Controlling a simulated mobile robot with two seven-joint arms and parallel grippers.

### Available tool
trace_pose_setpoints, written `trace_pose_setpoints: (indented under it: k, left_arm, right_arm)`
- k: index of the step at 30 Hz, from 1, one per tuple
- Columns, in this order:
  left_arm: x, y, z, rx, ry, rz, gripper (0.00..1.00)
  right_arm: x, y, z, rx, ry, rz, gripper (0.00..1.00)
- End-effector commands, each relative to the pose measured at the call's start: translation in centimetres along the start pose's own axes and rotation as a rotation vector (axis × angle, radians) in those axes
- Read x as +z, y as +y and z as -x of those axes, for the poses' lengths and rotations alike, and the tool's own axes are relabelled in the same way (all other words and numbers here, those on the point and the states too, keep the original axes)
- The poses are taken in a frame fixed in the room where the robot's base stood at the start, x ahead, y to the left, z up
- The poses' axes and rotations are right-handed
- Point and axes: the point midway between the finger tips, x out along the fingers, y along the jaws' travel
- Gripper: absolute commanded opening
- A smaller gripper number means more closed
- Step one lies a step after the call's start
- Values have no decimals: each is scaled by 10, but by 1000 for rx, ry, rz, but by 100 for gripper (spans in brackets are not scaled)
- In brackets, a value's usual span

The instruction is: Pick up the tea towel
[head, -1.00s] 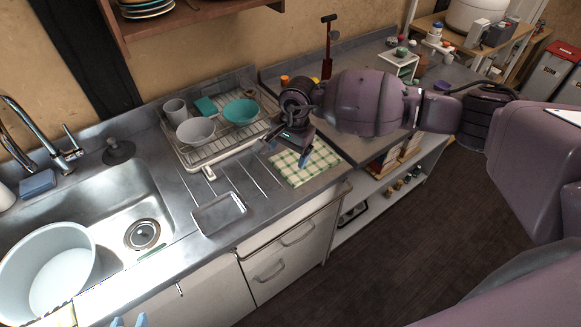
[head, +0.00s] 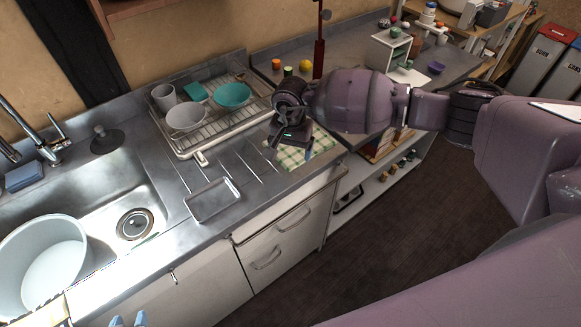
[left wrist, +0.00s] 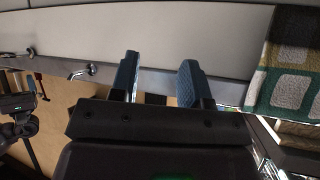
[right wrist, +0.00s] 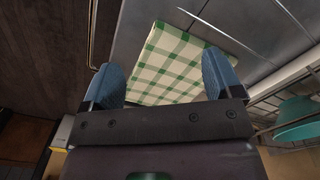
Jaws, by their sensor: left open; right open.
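The tea towel, white and green checked, lies flat on the counter right of the dish rack in the head view (head: 298,160). It also shows in the right wrist view (right wrist: 172,62), framed between the fingers. My right gripper (head: 289,148) is open above the towel and hides part of it; its fingers (right wrist: 160,68) hold nothing. My left gripper (head: 128,320) shows only its blue fingertips at the bottom edge, in front of the cabinets. In the left wrist view it is open and empty (left wrist: 159,68).
A dish rack (head: 200,150) with bowls and a cup stands behind the towel. A sink with a white basin (head: 45,262) is at left. Another checked cloth (left wrist: 290,62) hangs in the left wrist view. A small white stand (head: 390,50) is on the farther counter.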

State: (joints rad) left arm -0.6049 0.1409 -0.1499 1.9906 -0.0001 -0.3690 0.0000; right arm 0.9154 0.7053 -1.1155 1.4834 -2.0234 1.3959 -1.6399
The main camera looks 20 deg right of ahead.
Motion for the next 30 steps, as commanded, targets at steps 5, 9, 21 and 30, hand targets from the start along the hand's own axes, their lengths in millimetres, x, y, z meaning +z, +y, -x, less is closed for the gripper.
trace_pose_setpoints:
  k: [5,9,21,30]
  left_arm:
    - [13,2,-6,2,-11,0,43]
    - [24,3,-12,4,-22,-1,43]
    - [16,4,-16,7,-4,-5,43]
    - [23,3,-14,6,-17,-5,43]
  right_arm:
    - [0,0,-26,1,-3,-1,85]
    - [0,0,-42,1,-2,0,85]
    - [0,0,-50,1,-1,-1,85]
    - [1,1,-52,4,-2,-1,67]
